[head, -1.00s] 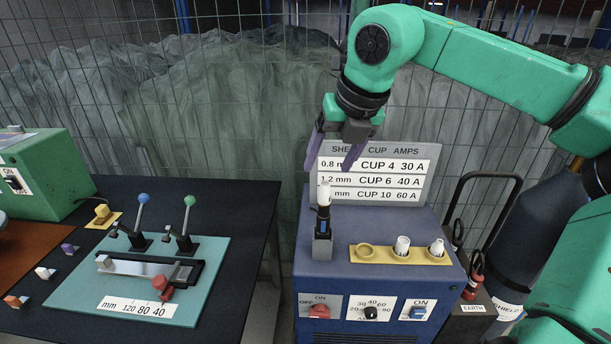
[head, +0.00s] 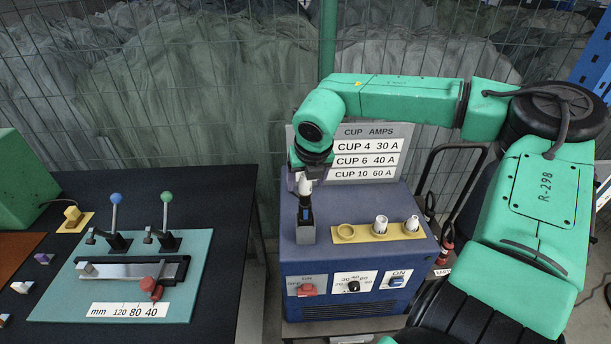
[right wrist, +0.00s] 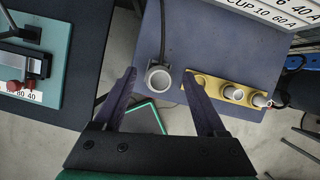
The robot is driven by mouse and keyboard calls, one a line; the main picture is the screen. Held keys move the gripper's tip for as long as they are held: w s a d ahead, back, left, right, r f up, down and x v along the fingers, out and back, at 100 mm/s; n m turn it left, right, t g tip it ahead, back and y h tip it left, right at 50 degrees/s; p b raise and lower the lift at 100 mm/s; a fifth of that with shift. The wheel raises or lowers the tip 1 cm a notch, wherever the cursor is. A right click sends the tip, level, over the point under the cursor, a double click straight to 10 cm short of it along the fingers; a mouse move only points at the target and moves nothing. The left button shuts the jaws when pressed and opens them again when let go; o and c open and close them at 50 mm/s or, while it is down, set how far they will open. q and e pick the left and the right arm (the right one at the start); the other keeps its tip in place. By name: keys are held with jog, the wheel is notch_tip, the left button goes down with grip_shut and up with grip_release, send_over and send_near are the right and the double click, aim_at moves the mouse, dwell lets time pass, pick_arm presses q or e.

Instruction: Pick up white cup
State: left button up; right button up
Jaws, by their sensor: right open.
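A white cup (head: 305,186) sits on top of the upright dark torch (head: 305,208), held in a grey block on the blue machine. In the right wrist view the white cup (right wrist: 159,78) is a round rim seen from above. My right gripper (right wrist: 159,74) is open, its two dark fingers on either side of the cup in that view. I cannot tell whether the fingers touch the cup. My left gripper is not in view.
A yellow rack (head: 380,234) right of the torch holds two more white cups (head: 381,224) and an empty ring. A sign (head: 360,160) stands behind. The machine's front has switches. The dark table (head: 225,210) with levers lies left, across a gap.

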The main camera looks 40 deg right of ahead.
jog(key=shift+s, duration=0.1)
jog(key=shift+c, duration=1.3)
jog(key=shift+a, duration=0.1)
grip_shut()
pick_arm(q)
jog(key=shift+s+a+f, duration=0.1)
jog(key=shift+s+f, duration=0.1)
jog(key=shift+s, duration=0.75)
pick_arm(e)
jog(key=shift+r, duration=0.15)
